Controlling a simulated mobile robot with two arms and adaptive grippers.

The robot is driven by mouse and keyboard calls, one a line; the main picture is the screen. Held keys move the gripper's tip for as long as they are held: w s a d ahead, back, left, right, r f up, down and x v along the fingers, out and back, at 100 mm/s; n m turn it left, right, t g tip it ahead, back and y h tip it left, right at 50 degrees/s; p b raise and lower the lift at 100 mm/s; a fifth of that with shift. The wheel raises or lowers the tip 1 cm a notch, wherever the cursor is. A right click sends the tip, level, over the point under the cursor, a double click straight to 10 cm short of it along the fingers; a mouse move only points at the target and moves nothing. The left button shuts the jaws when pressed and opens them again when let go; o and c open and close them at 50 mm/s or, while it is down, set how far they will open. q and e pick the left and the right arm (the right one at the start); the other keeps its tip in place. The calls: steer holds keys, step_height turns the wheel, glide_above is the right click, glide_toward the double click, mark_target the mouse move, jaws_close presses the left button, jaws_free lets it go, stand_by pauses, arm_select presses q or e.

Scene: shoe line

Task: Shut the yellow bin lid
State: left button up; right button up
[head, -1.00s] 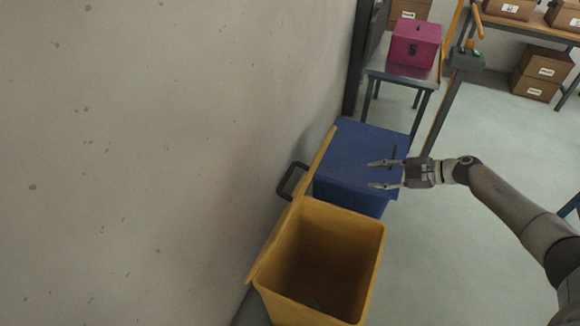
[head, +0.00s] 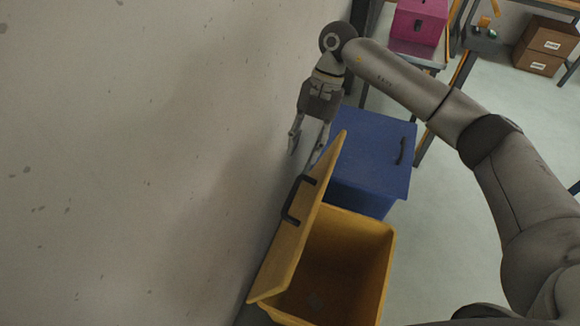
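The yellow bin (head: 375,262) stands open at the lower middle, its inside in view. Its yellow lid (head: 300,245) stands raised on the bin's left side, near the wall, tilted a little over the opening. A dark handle (head: 297,199) sits on the lid's outer, wall-facing side. My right gripper (head: 306,148) points down above the lid's far end, between the wall and the blue bin. Its fingers are apart with nothing between them. One fingertip is close to the lid's upper corner; I cannot tell if it touches. My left gripper is not in view.
A blue bin (head: 372,150) with a closed lid stands right behind the yellow bin. The wall (head: 130,150) is close on the left. A pink box (head: 420,20) sits on a metal table at the back. Cardboard boxes (head: 545,45) are at the back right. Floor at right is clear.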

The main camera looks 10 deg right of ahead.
mark_target(294, 191)
steer(key=s+f, duration=0.1)
steer(key=f, duration=0.1)
steer(key=s+a+f+p, duration=0.2)
steer(key=f, duration=0.1)
steer(key=shift+s+f, duration=0.3)
steer(key=shift+s, duration=0.05)
steer(key=x, duration=0.1)
steer(key=p+x, duration=0.1)
steer(key=x, duration=0.1)
steer(key=shift+w+a+f, duration=0.1)
steer(key=shift+f, duration=0.3)
steer(key=shift+c, duration=0.8)
steer(key=c, duration=0.5)
jaws_close()
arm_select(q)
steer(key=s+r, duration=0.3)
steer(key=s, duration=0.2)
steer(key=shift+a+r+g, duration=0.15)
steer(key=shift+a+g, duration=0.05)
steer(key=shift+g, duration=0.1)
